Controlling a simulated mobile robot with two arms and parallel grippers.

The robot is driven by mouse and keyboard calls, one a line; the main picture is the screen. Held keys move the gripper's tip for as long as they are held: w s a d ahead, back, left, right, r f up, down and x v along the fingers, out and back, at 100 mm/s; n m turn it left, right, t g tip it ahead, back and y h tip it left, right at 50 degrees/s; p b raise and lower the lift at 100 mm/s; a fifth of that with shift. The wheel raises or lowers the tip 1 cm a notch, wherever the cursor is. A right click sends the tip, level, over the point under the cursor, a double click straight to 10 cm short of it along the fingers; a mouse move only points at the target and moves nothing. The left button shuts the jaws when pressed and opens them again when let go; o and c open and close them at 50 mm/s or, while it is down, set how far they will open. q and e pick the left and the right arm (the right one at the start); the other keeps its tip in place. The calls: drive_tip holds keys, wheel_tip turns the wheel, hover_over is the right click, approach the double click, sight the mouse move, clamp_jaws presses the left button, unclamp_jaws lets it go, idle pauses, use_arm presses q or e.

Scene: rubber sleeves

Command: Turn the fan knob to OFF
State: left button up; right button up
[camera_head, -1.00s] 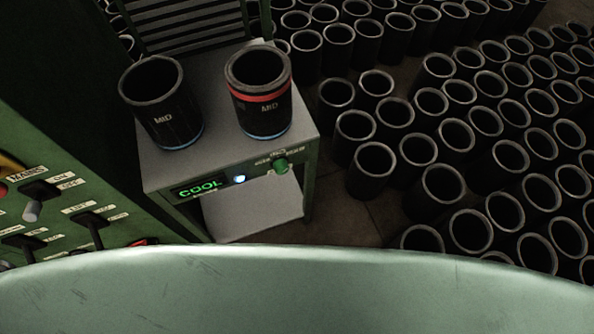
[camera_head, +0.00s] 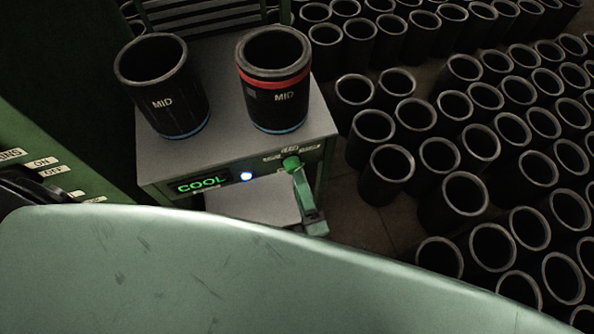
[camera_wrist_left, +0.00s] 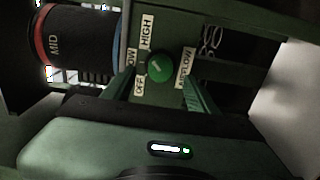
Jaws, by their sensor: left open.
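The green round fan knob (camera_head: 291,163) is on the front panel of a grey-topped stand, to the right of a lit COOL display (camera_head: 203,183). In the left wrist view the knob (camera_wrist_left: 159,68) has a white mark, with OFF, LOW, HIGH and AIRFLOW labels around it. I cannot tell for sure which label the mark points to. My left gripper (camera_head: 308,200) is just in front of the knob and partly overlaps it in the head view. In the left wrist view its open fingers (camera_wrist_left: 160,90) lie either side of the knob, apparently apart from it. My right gripper is not in view.
Two black MID sleeves stand on the stand (camera_head: 215,90), a plain one (camera_head: 165,100) and a red-banded one (camera_head: 275,95). Several black sleeves (camera_head: 388,170) crowd the floor at right. A green switch panel (camera_head: 40,150) is at left.

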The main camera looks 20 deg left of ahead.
sight(293, 166)
use_arm(q)
drive_tip(key=shift+x, duration=2.2)
drive_tip(key=shift+f, duration=0.1)
clamp_jaws()
drive_tip(key=shift+s, duration=0.1)
drive_tip(key=n+p, duration=0.1)
drive_tip(key=n, duration=1.7)
drive_tip(key=shift+p, duration=0.3)
